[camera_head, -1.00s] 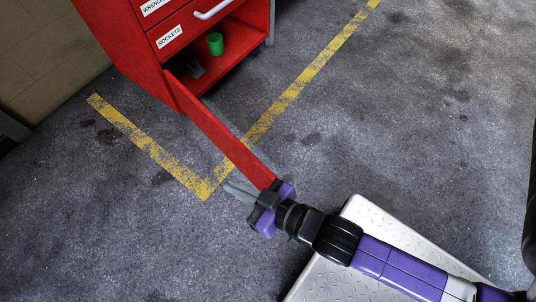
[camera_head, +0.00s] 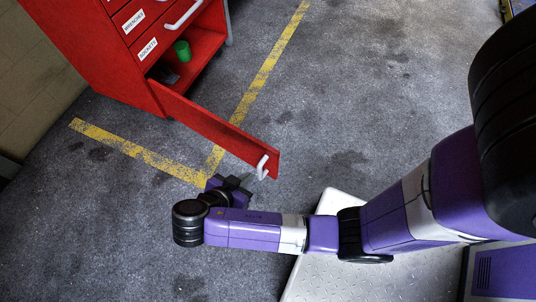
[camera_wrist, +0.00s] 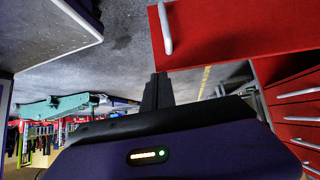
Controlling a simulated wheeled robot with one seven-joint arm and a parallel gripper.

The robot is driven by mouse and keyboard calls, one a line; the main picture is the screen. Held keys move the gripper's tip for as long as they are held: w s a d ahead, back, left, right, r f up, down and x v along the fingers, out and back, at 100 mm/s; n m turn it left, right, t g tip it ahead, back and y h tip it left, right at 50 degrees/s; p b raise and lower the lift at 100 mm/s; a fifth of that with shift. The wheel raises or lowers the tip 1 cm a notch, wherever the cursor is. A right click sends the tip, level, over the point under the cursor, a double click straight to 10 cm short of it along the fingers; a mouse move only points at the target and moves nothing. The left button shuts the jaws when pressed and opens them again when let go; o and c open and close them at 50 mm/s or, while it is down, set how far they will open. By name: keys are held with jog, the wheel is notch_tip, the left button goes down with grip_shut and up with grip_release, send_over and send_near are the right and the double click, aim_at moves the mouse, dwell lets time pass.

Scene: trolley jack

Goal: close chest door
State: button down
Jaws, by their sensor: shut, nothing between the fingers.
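The red chest (camera_head: 85,60) stands at the upper left in the head view. Its low door (camera_head: 212,128) is swung wide open, leaving the bottom compartment exposed. A pale handle (camera_head: 262,167) is on the door's outer face near its free end. My gripper (camera_head: 246,182) is shut and empty, close to that face just left of the handle. In the wrist view the door (camera_wrist: 240,32) and handle (camera_wrist: 165,28) lie beyond the shut fingers (camera_wrist: 157,92). I cannot tell whether the fingers touch the door.
A green cup (camera_head: 182,50) sits inside the open compartment, with a dark item (camera_head: 164,74) beside it. Labelled drawers (camera_head: 150,25) above are closed. Yellow floor lines (camera_head: 255,90) pass behind the door. Open floor (camera_head: 370,110) lies to the right.

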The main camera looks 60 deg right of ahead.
jog(key=b, duration=0.3)
send_near(274, 155)
notch_tip(274, 155, down, 4)
jog(key=d, duration=0.3)
jog(key=shift+s+d+m, duration=0.1)
jog(key=shift+s+m, duration=0.2)
jog(key=shift+m, duration=0.1)
jog(key=shift+d, duration=0.6)
